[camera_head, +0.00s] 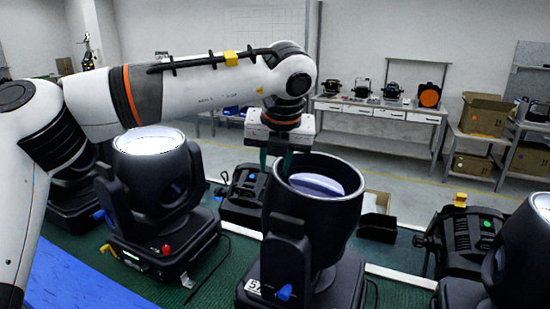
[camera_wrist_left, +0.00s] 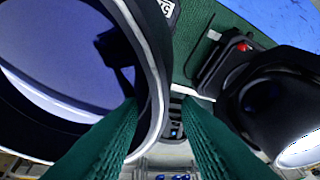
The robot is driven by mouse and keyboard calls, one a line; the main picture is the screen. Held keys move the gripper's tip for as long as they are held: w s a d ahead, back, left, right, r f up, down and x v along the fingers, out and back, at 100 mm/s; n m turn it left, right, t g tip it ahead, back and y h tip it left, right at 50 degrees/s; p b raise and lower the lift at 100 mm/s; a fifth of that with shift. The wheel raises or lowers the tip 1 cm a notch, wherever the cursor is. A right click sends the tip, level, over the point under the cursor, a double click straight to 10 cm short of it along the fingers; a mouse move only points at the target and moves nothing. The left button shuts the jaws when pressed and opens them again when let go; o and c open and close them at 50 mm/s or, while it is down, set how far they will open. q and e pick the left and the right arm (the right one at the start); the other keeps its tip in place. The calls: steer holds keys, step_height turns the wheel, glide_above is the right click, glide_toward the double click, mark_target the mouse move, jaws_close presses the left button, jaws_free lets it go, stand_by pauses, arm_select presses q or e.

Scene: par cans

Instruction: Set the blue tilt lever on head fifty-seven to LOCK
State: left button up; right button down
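Head fifty-seven (camera_head: 312,215) is a black par can standing upright at the centre, with a white number label (camera_head: 253,287) low on its base. Its blue tilt lever (camera_head: 284,292) sits low on the near side, beside the label. My left gripper (camera_head: 276,160) is above the far left rim of this head, teal fingers pointing down. In the left wrist view the fingers (camera_wrist_left: 162,135) are apart with nothing between them, and the head's rim and lens (camera_wrist_left: 50,60) fill the left. The label (camera_wrist_left: 168,8) shows at the top; the lever does not show there. My right gripper is out of view.
A second head (camera_head: 155,190) with a blue lever (camera_head: 98,215) and a red knob stands to the left. Another head (camera_head: 525,250) is at the right edge. Black units and a small open box (camera_head: 378,205) lie behind. A workbench (camera_head: 375,115) stands farther back.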

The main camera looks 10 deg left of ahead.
arm_select(q)
steer(key=shift+f, duration=0.1)
jaws_close()
steer(key=a+f+h+b, duration=0.1)
steer(key=b, duration=0.2)
steer(key=shift+w+f, duration=0.15)
steer(key=shift+w+a+b, duration=0.1)
steer(key=shift+a+b, duration=0.25)
steer(key=shift+b, duration=0.3)
steer(key=shift+d+h, duration=0.1)
steer(key=shift+h, duration=0.2)
jaws_free()
